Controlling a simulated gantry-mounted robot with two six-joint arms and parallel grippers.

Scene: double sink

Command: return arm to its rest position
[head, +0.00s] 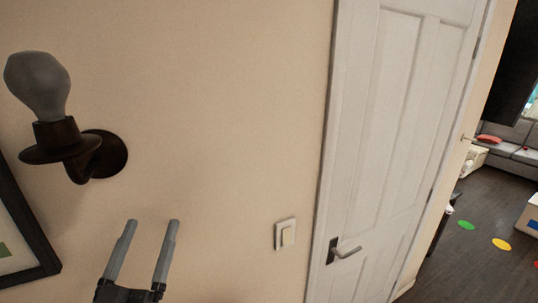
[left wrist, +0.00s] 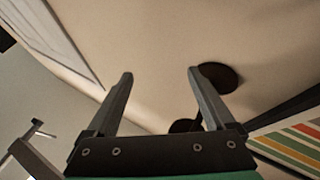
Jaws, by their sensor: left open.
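My left gripper (head: 149,226) is at the bottom of the head view, in front of the beige wall (head: 220,120). Its two grey fingers point up and stand apart with nothing between them. In the left wrist view the same gripper (left wrist: 160,78) is open and empty, with wall behind it. My right gripper does not show in the head view.
A wall lamp (head: 60,120) with a bulb and a framed picture (head: 20,235) are at the left. A light switch (head: 285,234) is right of the gripper. A white door (head: 395,130) stands beyond it. A room with dark floor (head: 470,260) opens at far right.

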